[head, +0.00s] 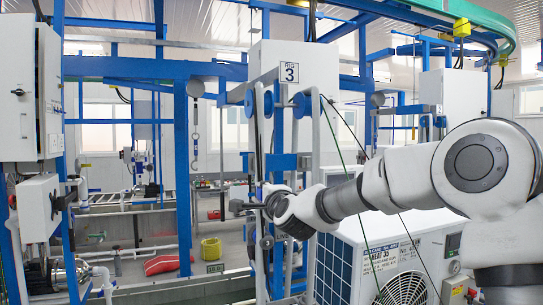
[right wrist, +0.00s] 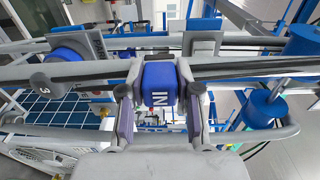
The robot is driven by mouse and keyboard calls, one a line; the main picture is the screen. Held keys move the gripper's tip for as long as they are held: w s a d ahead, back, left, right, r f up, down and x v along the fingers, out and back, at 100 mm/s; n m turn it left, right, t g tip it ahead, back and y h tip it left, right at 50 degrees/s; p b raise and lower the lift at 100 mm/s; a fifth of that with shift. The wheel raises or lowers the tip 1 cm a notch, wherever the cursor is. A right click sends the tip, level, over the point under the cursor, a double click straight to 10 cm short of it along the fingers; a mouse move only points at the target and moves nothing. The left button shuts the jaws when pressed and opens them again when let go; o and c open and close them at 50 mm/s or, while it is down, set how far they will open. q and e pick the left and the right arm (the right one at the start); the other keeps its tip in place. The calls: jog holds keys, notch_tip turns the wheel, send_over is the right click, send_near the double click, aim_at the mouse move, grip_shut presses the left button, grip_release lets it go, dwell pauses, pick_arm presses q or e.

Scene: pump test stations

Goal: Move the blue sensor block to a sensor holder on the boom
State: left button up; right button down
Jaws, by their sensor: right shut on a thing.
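In the right wrist view, a blue sensor block (right wrist: 160,84) with white letters that read like "IN" sits between the two fingers of my right gripper (right wrist: 158,112). The fingers are shut on its sides. Grey rails of a boom (right wrist: 245,68) run across the view at the block, on both sides; I cannot tell whether the block touches them. In the head view, my right gripper (head: 258,203) reaches left to the pipe frame below the "3" sign; the block is too small to make out there. My left gripper is not in view.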

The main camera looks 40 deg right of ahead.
jog(key=y+p, duration=0.1)
send_near(258, 165)
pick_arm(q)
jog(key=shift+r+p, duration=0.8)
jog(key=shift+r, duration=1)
pick_arm(e)
jog(key=shift+x, duration=2.85)
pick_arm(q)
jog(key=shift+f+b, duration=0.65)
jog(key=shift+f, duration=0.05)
pick_arm(e)
jog(key=shift+n, duration=0.3)
jog(key=shift+w+d, duration=0.15)
jog(key=shift+w, duration=0.4)
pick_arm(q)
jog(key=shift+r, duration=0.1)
pick_arm(e)
jog(key=c, duration=0.7)
grip_release()
jog(key=shift+c, duration=0.2)
